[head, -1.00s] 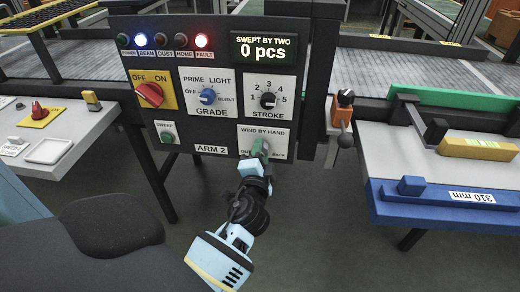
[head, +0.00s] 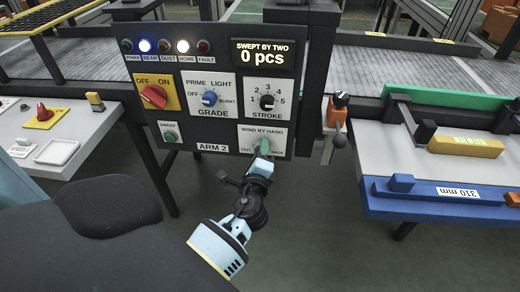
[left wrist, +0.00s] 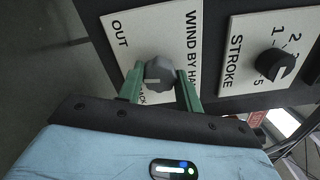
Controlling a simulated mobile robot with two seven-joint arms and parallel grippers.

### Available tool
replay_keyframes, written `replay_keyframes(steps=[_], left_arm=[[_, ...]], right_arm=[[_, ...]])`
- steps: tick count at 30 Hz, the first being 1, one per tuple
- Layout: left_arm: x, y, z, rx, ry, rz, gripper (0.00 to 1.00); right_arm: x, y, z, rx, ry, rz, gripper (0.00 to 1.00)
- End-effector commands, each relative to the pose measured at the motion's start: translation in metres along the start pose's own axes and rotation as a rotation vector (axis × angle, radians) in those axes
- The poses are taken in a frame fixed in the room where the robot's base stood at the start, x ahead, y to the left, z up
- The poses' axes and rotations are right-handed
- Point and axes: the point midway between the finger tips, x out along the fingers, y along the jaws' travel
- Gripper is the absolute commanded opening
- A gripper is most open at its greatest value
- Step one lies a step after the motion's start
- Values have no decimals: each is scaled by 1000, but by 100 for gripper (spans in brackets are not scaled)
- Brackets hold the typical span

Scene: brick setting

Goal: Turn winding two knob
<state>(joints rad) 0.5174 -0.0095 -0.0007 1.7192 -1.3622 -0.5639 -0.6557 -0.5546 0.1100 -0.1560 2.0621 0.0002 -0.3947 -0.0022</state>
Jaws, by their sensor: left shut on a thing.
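The wind-by-hand knob (left wrist: 158,71) is a grey round knob on a white plate (head: 277,137) marked OUT and BACK, low on the black ARM 2 panel. My left gripper (head: 264,148) reaches up to this plate from below. In the left wrist view its two green fingers stand on either side of the knob, shut on it. In the head view the fingers hide most of the knob. My right gripper is in neither view.
The panel also carries a red OFF/ON switch (head: 153,97), a blue GRADE knob (head: 209,98), a black STROKE knob (head: 267,102) and a green SWEEP button (head: 169,137). An orange-based lever (head: 337,112) stands right of the panel. The display (head: 262,55) reads 0 pcs.

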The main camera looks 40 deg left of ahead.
Motion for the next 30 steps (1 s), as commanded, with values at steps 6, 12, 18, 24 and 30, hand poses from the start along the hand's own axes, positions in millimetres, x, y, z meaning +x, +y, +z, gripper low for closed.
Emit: replay_keyframes(steps=[6, 12, 18, 24, 30], left_arm=[[1, -2, 1, 35, -2, -3, 12], [1, -1, 1, 39, -2, -3, 12], [1, -1, 1, 38, -2, -3, 36], [1, -1, 1, 37, -2, -2, 57], [0, 0, 0, 37, -1, -1, 57]], right_arm=[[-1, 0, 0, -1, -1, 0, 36], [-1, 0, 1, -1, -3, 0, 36], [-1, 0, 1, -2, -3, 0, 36], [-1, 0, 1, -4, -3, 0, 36], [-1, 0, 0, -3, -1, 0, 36]])
